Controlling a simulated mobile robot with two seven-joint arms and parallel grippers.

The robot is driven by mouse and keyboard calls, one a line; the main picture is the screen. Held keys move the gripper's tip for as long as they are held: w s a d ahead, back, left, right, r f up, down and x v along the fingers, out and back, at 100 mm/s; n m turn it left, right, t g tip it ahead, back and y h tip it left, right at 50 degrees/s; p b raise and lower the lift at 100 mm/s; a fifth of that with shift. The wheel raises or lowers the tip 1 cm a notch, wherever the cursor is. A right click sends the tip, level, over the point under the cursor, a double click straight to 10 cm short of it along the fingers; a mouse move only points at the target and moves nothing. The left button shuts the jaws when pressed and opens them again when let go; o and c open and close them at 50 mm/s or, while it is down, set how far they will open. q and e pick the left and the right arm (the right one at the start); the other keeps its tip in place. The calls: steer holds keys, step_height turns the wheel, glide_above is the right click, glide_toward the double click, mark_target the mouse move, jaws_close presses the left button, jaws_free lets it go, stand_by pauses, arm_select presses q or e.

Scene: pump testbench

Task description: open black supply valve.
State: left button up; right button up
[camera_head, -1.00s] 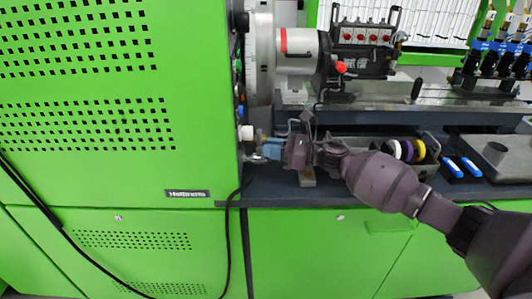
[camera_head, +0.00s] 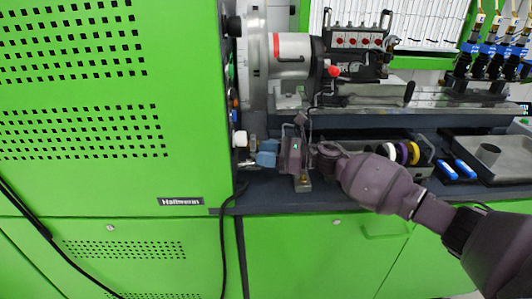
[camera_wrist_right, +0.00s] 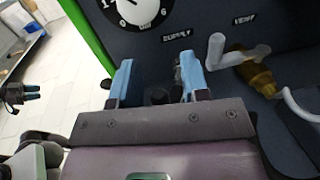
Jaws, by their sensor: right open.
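My right gripper (camera_head: 263,152) is at the side panel of the green cabinet, its blue fingers pointing left toward it. In the wrist view the gripper (camera_wrist_right: 156,64) is open, with one finger on each side of a gap. A dark, rounded part, likely the black supply valve (camera_wrist_right: 157,96), shows low in this gap below the "SUPPLY" label (camera_wrist_right: 177,34). Its lower part is hidden by the gripper body, and I cannot tell whether a finger touches it. In the head view the valve cannot be made out.
A white-handled valve (camera_wrist_right: 220,54) with a brass body stands just right of the right finger, under another label. A dial gauge (camera_wrist_right: 140,10) is above. In the head view, a white knob (camera_head: 240,138) sits near the fingers, and a grey machine (camera_head: 300,58) stands above.

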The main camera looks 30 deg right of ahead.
step_height(320, 180, up, 20)
steer(key=p, duration=0.3)
stand_by(0.3)
